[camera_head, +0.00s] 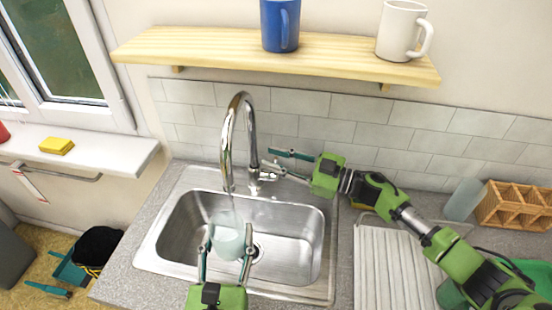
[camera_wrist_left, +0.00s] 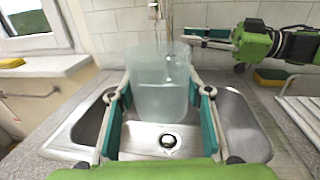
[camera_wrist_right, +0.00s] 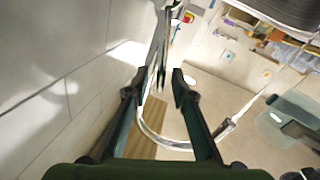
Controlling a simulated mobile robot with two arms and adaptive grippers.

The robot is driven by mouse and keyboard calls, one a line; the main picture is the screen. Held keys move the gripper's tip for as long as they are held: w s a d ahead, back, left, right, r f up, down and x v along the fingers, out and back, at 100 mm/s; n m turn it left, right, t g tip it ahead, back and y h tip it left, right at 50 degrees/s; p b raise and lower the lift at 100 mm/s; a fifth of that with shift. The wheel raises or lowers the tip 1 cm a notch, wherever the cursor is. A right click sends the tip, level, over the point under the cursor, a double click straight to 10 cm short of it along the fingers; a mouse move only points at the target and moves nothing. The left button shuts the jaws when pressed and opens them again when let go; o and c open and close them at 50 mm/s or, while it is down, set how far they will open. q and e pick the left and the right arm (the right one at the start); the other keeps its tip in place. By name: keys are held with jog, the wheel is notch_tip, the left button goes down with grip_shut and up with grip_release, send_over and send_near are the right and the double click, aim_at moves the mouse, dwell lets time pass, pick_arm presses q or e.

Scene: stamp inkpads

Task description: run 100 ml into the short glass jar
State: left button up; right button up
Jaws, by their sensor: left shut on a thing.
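The short glass jar (camera_head: 228,242) is pale, clear and upright, under the tap's spout (camera_head: 228,185) and over the sink. My left gripper (camera_head: 226,246) is shut on it, one finger on each side; the jar also fills the middle of the left wrist view (camera_wrist_left: 160,95). A thin stream of water (camera_head: 233,207) runs from the spout down into the jar.
The steel sink (camera_head: 295,235) lies below the jar, with its drain visible. A ribbed drainboard (camera_head: 385,265) and a wooden crate (camera_head: 515,207) are at the right. A shelf (camera_head: 200,48) with a blue mug (camera_head: 279,25) and a white mug (camera_head: 398,30) hangs above.

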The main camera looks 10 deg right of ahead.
notch_tip(320, 180, up, 10)
dwell(0.6)
jog(key=shift+c, duration=0.3)
grip_shut()
jog(key=s+d+f+m, duration=0.1)
jog(key=d+f+m, duration=0.6)
jog(key=d+m, duration=0.65)
jog(key=w+a+f+m, duration=0.1)
jog(key=a, duration=1)
jog(key=shift+w+f+g+y, duration=0.2)
jog(key=shift+f+g+y, duration=0.1)
jog(key=shift+g, duration=0.1)
